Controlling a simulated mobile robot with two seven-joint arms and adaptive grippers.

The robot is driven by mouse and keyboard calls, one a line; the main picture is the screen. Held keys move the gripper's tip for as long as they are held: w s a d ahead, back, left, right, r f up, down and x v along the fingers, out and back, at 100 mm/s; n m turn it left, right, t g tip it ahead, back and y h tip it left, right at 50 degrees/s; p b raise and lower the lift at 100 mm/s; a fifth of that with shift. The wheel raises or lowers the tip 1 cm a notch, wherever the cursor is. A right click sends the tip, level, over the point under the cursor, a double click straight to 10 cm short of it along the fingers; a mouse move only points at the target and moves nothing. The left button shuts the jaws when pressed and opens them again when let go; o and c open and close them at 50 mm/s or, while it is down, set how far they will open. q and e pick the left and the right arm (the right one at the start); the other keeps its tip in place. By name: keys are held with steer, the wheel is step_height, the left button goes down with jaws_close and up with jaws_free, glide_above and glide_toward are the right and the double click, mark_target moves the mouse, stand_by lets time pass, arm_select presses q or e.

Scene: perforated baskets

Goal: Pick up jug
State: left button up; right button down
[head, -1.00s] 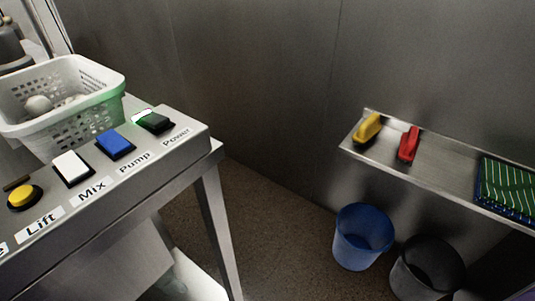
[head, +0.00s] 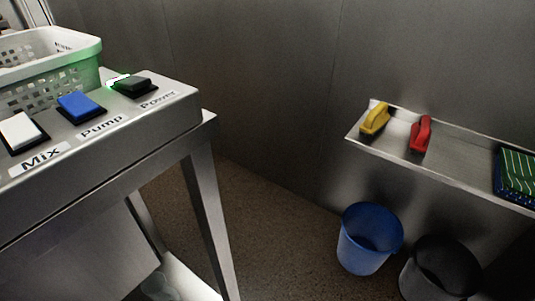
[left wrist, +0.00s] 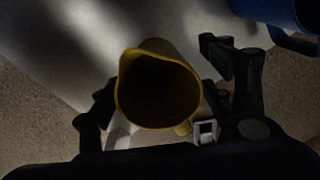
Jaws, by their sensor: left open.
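A yellow jug (left wrist: 160,88) shows in the left wrist view, seen into its dark open mouth. My left gripper (left wrist: 158,98) is open, with dark fingers to the left and right of the jug. I cannot tell whether either finger touches it. A blue vessel (left wrist: 292,20) is partly in view at the top right of the left wrist view, apart from the yellow jug. Neither gripper shows in the head view.
A metal control bench (head: 100,135) with a white perforated basket (head: 45,75) stands at left. A wall shelf (head: 455,155) holds a yellow brush (head: 375,119) and red brush (head: 420,134). Blue bin (head: 368,240) and black bin (head: 440,270) stand below.

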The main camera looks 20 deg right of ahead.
arm_select(q)
steer(key=f, duration=0.1)
steer(key=f+b, duration=0.1)
steer(key=f, duration=0.1)
steer(key=f+b, duration=0.1)
steer(key=shift+s+a+f, duration=0.2)
steer(key=shift+s+f, duration=0.1)
steer(key=shift+r, duration=0.1)
steer(key=c, duration=1.1)
